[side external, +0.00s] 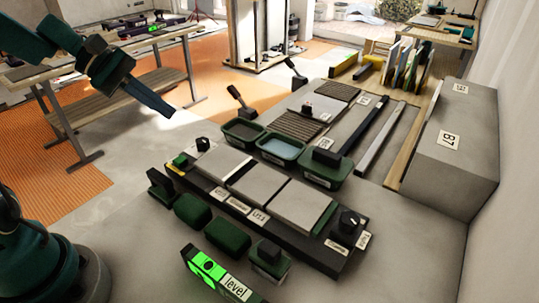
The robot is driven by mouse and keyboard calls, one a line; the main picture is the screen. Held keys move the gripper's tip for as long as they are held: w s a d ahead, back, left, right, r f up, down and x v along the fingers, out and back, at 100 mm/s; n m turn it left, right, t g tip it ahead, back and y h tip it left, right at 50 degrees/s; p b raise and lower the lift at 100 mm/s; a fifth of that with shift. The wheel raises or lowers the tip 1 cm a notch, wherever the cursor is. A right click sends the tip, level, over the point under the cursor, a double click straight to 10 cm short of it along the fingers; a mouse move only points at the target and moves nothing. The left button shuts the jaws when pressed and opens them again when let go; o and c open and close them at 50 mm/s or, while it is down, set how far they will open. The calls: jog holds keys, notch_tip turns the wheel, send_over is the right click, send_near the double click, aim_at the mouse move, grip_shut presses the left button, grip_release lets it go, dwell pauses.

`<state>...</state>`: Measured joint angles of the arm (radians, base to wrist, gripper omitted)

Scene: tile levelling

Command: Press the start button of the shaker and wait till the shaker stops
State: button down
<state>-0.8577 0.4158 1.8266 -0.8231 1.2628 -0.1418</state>
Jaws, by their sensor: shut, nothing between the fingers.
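A long dark base that looks like the shaker (300,241) lies in the middle of the worktop. Several grey tiles (255,183) lie in a row on it. A black knob (349,219) sits at its right end. A small green and yellow part (179,162) at its left end may be the start button; its label is too small to read. My gripper (172,113) is shut and empty. It hangs in the air at the upper left of the shaker, apart from it, fingers pointing down and right. I cannot tell whether the shaker is running.
A bright green level (207,264) and several dark green blocks (228,236) lie in front of the shaker. Green tubs (281,149) and trowels stand behind it. A table (117,64) stands at the back left.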

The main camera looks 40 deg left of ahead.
aim_at(175, 158)
jog(key=shift+f, duration=4.4)
jog(key=shift+f, duration=0.1)
jog(key=shift+f, duration=0.3)
